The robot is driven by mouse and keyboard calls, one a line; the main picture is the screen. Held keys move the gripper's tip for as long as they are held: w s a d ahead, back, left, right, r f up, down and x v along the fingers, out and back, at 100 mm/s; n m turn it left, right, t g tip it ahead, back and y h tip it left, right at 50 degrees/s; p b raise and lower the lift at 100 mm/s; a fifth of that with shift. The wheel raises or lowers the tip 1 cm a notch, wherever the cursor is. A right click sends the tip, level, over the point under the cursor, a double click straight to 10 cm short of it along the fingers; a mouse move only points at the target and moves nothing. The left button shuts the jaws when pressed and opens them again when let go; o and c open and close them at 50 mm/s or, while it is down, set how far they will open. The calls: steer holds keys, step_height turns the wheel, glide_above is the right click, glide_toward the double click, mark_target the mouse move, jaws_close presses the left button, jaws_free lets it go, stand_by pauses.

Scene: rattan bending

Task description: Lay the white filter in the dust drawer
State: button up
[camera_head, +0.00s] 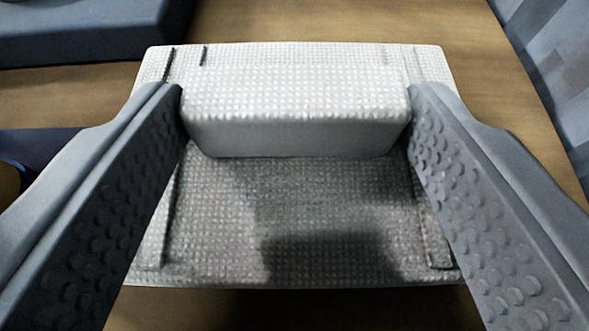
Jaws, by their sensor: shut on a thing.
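The white filter (295,92) is a pale, dimpled rectangular plate with a raised block across its middle and far part. My gripper (297,108) is shut on this raised block, one fingertip against each end. The wide plate spreads out below and beyond the fingers, and a shadow falls on its near half. The plate looks level, with wood showing around it. I cannot tell whether it touches the surface below. No dust drawer can be made out for certain in this view.
A wooden tabletop (455,30) lies beneath. A blue-grey slab-like object (80,28) is at the upper left. A dark blue curved piece (40,146) shows at the left edge. A grey-blue patterned area (545,60) lies beyond the table's right edge.

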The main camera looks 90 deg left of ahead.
steer(key=shift+f, duration=0.15)
steer(key=o, duration=1)
steer(key=shift+r, duration=0.2)
steer(key=v, duration=1.2)
steer(key=shift+s+f, duration=0.1)
